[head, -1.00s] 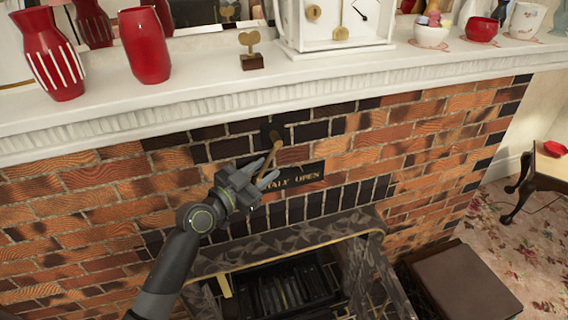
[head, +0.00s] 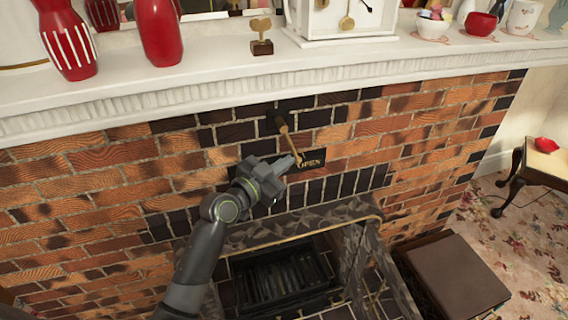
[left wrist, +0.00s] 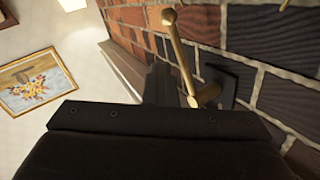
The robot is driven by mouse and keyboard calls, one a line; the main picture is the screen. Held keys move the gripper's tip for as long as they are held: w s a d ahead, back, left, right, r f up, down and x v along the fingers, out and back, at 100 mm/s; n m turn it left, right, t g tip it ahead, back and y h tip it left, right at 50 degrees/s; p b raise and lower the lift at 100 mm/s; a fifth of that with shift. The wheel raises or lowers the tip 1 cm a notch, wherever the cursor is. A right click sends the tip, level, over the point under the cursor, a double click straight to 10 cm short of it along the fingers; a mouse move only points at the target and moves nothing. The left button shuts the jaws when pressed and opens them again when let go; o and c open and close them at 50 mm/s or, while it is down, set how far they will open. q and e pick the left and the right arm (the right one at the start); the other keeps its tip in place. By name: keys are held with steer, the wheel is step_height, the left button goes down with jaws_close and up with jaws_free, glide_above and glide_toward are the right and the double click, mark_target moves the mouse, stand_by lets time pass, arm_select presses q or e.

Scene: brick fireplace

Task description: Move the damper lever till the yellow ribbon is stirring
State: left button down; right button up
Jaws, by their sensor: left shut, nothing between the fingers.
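The brass damper lever (head: 288,139) hangs from a dark mount on the brick wall, its lower end slanting right. I cannot make out the yellow ribbon. My right gripper is not in view.
The white mantelpiece (head: 200,88) runs above, with a red vase (head: 160,32), a striped vase (head: 66,40), a small heart-topped ornament (head: 261,38) and a white clock (head: 340,18). Below are the stone fireplace surround (head: 250,232) and dark grate (head: 268,278). A brown box (head: 455,275) stands right.

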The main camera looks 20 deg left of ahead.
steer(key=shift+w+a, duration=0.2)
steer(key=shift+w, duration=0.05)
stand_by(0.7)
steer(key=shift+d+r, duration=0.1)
